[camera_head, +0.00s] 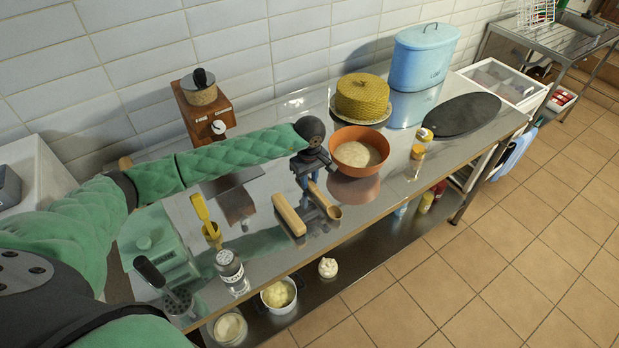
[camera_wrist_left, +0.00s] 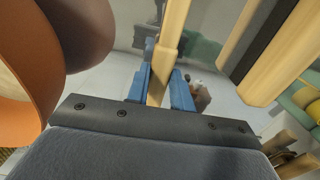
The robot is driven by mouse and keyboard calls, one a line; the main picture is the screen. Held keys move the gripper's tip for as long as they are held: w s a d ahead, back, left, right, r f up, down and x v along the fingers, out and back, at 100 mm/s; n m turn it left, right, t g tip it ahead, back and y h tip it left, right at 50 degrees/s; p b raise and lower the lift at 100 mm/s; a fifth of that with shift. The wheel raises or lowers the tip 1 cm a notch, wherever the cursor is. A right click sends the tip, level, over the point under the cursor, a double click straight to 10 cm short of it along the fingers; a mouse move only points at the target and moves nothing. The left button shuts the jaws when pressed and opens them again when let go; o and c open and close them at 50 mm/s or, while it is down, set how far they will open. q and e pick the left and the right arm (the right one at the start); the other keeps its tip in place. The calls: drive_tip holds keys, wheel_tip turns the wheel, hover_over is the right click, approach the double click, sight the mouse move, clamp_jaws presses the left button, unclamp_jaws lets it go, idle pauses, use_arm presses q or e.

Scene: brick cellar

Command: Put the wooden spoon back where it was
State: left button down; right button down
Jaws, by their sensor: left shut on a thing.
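The wooden spoon (camera_head: 321,199) is at the front of the steel table, its bowl end toward the front edge. My left gripper (camera_head: 307,180) reaches in from the left and is shut on the spoon's handle. In the left wrist view the handle (camera_wrist_left: 162,72) passes between the blue fingertips (camera_wrist_left: 163,90). I cannot tell whether the spoon touches the table. My right gripper is not in view.
An orange bowl (camera_head: 345,154) of pale contents stands close beside the gripper, and a wooden-sided item (camera_head: 289,214) lies left of the spoon. A spice jar (camera_head: 422,138) stands right of the bowl. A shaker bottle (camera_head: 230,271) and a yellow-handled tool (camera_head: 201,208) stand left.

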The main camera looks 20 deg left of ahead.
use_arm(q)
drive_tip(key=shift+f, duration=0.45)
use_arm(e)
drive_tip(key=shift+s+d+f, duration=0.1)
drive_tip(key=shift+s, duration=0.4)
use_arm(q)
drive_tip(key=shift+f, duration=0.15)
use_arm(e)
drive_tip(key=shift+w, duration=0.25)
use_arm(q)
drive_tip(key=c, duration=1.2)
unclamp_jaws()
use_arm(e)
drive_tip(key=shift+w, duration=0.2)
use_arm(q)
drive_tip(key=shift+r, duration=0.2)
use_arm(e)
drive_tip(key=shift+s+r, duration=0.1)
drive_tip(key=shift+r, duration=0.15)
